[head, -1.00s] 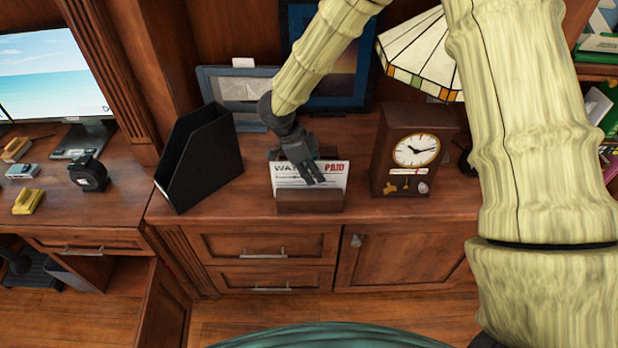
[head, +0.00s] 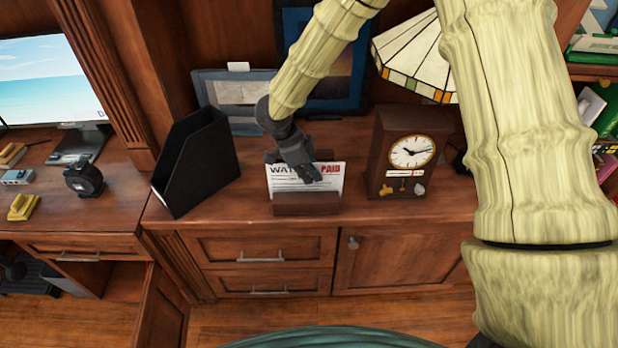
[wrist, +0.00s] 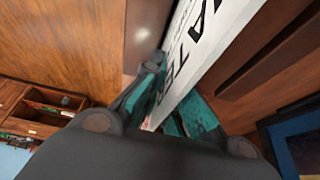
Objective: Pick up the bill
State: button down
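The bill (head: 290,184) is a white sheet with black print and a red "PAID" mark. It stands upright in a small brown wooden holder (head: 307,210) on the cabinet top. My gripper (head: 306,168) is at the bill's top edge, pointing down, and covers part of the print. In the wrist view the bill (wrist: 215,50) runs between the teal-padded fingers (wrist: 175,100). The pads lie close against both faces, and the gripper looks shut on it. The fingertips are partly hidden by the sheet.
A black magazine file (head: 195,165) stands left of the holder, and a wooden clock (head: 390,185) stands close on the right. Picture frames (head: 235,95) lean behind. A stained-glass lampshade (head: 415,60) hangs over the back right. The cabinet top in front is narrow.

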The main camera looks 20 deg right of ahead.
notch_tip(320, 180, up, 10)
jog(key=shift+f+b, duration=0.2)
jog(key=shift+b, duration=0.5)
jog(key=shift+f, duration=0.1)
